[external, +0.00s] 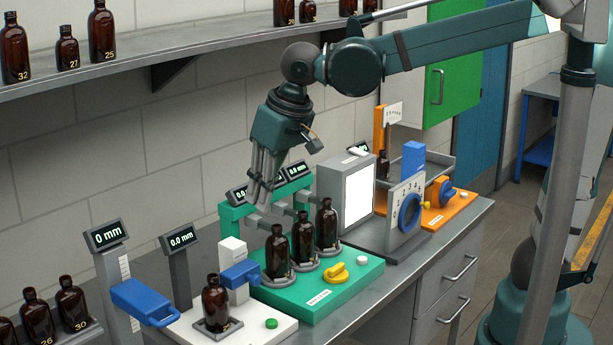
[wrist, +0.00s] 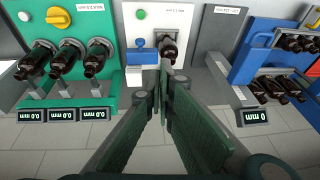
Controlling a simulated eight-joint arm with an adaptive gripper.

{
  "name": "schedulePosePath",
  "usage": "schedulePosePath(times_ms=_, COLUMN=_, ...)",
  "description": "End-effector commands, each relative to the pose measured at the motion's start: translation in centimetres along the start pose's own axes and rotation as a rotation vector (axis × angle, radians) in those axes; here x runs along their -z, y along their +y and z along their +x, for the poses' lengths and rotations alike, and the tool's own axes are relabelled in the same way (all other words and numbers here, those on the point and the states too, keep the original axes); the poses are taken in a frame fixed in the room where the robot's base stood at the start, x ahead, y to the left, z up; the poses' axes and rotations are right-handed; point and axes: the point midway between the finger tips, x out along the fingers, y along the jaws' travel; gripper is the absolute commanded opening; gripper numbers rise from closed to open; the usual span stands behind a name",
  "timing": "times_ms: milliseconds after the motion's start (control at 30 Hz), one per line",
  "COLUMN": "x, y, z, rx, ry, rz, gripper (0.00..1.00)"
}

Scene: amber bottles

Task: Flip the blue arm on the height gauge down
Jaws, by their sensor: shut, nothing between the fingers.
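A white station (external: 268,322) with one bottle (external: 215,303) and a blue clamp (external: 240,273) stands between the gauge and the green station (external: 350,285). The green station carries three bottles. Racked bottles (external: 70,304) stand left of the gauge. A shelf (external: 130,62) hangs above.

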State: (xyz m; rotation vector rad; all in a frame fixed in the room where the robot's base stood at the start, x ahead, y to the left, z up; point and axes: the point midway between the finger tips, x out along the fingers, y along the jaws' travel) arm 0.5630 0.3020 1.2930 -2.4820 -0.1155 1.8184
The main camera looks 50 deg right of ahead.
Motion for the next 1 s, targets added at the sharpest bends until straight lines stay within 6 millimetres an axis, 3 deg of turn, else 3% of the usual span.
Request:
schedulePosePath(times_ms=533, x=0.3, y=-12.8, z=0.0, rx=-0.03, ry=-0.075, rz=-0.003, gripper=0.0)
schedulePosePath(times_ms=1000, x=-1.9, y=-23.8, z=0.5, rx=-0.072, ry=-0.123, rz=-0.002, gripper=0.0)
